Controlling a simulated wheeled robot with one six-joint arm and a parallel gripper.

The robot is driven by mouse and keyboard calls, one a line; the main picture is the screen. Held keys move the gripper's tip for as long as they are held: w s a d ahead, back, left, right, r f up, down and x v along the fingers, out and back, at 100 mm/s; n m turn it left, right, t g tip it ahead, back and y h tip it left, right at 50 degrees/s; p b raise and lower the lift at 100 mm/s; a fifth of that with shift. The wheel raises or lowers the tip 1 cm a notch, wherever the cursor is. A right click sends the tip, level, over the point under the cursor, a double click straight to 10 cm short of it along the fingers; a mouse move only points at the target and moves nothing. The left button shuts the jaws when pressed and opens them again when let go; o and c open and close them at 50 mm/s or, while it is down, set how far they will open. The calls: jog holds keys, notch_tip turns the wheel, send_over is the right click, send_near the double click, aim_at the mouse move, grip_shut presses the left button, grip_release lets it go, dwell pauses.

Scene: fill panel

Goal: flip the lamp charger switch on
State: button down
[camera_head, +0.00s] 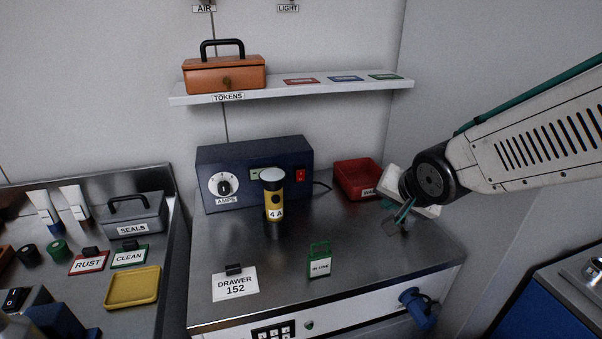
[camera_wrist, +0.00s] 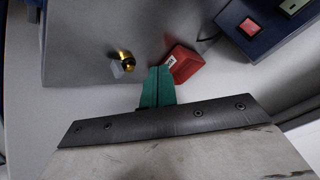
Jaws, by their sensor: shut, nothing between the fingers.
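The lamp charger (camera_head: 255,155) is a dark blue box at the back of the bench, with an AMPS dial (camera_head: 224,187) at its left and a red switch (camera_head: 300,175) at its right. The red switch also shows in the wrist view (camera_wrist: 250,27), at top right; its position cannot be told. A yellow lamp (camera_head: 273,195) marked 4 A stands upright in front of the charger and partly covers its small display. My gripper (camera_head: 402,215) is right of the charger, above the bench's right side, apart from the switch. Its green fingertips (camera_wrist: 157,75) are together and empty.
A red bin (camera_head: 357,180) stands between the charger and my gripper. A green tag (camera_head: 319,262) and a DRAWER 152 card (camera_head: 235,285) stand at the bench front. A shelf (camera_head: 290,90) with an orange box hangs above. The bench's right front is mostly clear.

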jog(key=w+a+f+y, duration=0.1)
jog(key=a, duration=0.1)
jog(key=w+a+f+t+y, duration=0.1)
jog(key=a, duration=0.2)
jog(key=w+a+f+m+y, duration=0.1)
jog(key=w+a, duration=0.1)
jog(key=shift+a+f, duration=0.25)
jog(key=shift+a, duration=0.1)
jog(key=a+y, duration=0.1)
jog(key=a, duration=0.1)
jog(key=a+f, duration=0.1)
jog(key=a, duration=0.1)
jog(key=w+a+f+m+y, duration=0.1)
jog(key=a, duration=0.1)
jog(key=shift+t+y, duration=0.3)
jog(key=shift+a, duration=0.3)
send_near(297, 179)
jog(key=shift+f+x, duration=0.15)
jog(key=shift+x, duration=0.95)
jog(key=shift+f+x, duration=0.15)
jog(key=shift+x, duration=0.95)
jog(key=shift+w+a+r, duration=0.1)
jog(key=shift+w, duration=0.15)
